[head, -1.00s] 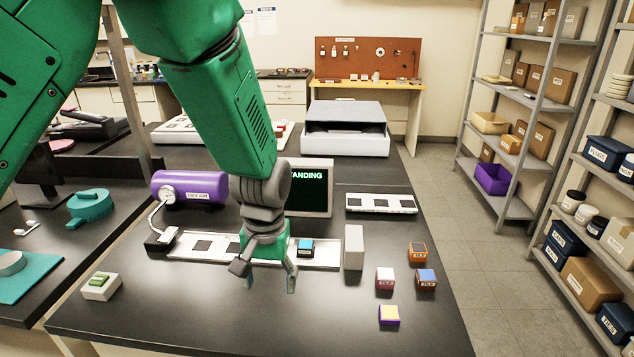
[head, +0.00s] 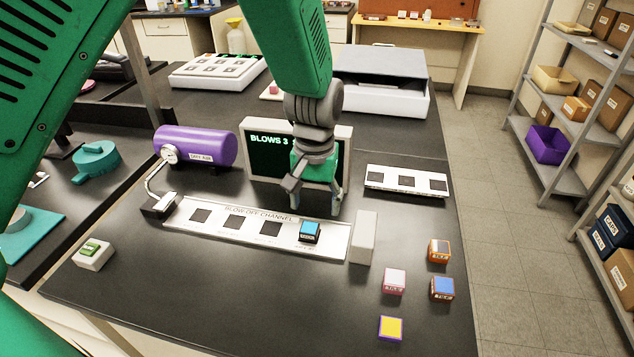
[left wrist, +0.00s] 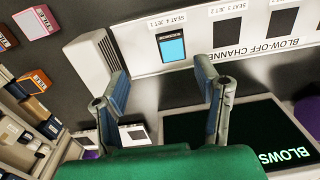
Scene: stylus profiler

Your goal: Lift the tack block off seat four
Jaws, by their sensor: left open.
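The tack block (head: 310,231), dark with a bright blue top, sits on the right-end seat of the white blow-off channel (head: 335,246). In the left wrist view the block (left wrist: 172,47) lies beside the label "SEAT 4 JET 1". My left gripper (head: 312,199) is open and empty, pointing down behind the block in the head view, in front of the screen. In the left wrist view its two fingers (left wrist: 162,85) are spread, with the block beyond the gap between them and no contact visible. My right gripper is not in view.
A pale upright block (head: 363,238) stands close to the channel's right end. Several small coloured blocks (head: 393,281) lie at the front right. The screen (head: 262,150) reads "BLOWS 3", partly covered by my arm. A purple cylinder (head: 195,147) lies at left. The front table middle is clear.

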